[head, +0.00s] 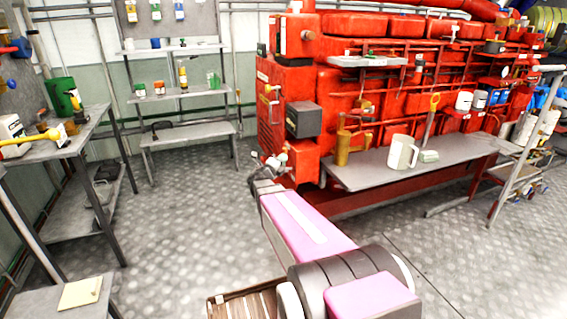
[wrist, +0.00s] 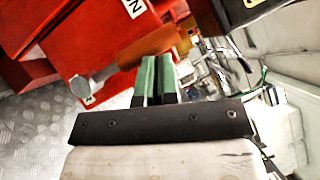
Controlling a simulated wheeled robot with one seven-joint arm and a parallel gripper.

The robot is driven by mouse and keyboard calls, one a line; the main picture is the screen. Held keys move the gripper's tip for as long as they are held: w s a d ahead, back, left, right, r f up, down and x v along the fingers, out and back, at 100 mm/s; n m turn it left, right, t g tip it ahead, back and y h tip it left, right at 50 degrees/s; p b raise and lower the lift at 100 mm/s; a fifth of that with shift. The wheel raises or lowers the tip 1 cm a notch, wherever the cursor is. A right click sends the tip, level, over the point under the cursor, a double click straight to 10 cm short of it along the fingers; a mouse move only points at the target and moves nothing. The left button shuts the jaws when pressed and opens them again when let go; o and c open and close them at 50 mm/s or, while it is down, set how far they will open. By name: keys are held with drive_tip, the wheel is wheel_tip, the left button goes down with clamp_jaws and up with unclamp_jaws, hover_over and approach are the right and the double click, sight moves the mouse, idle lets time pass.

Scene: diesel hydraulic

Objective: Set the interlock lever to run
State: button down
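In the wrist view a lever with a grey shaft (wrist: 95,84) and an orange-brown grip (wrist: 152,46) stands out beside a red housing (wrist: 85,35). I take it for the interlock lever; its run mark is not readable. The green fingers of my gripper (wrist: 157,60) are side by side with almost no gap, their tips at the grip. The grip runs across beyond both tips; I cannot tell whether they touch it. In the head view my gripper (head: 272,163) is beside the lower left of the red engine (head: 345,100), where the lever is too small to make out.
A grey bench (head: 365,178) with a white jug (head: 402,153) stands right of my arm. A dark grey box (head: 304,120) juts from the engine above my gripper. A workbench (head: 85,135) stands at the left. The floor (head: 190,210) between is clear.

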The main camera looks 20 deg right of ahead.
drive_tip(key=shift+w+r, duration=0.15)
drive_tip(key=shift+w, duration=0.15)
idle(0.4)
drive_tip(key=s+a, duration=0.8)
drive_tip(key=s, duration=0.2)
drive_tip(key=shift+a, duration=0.4)
drive_tip(key=shift+s, duration=0.1)
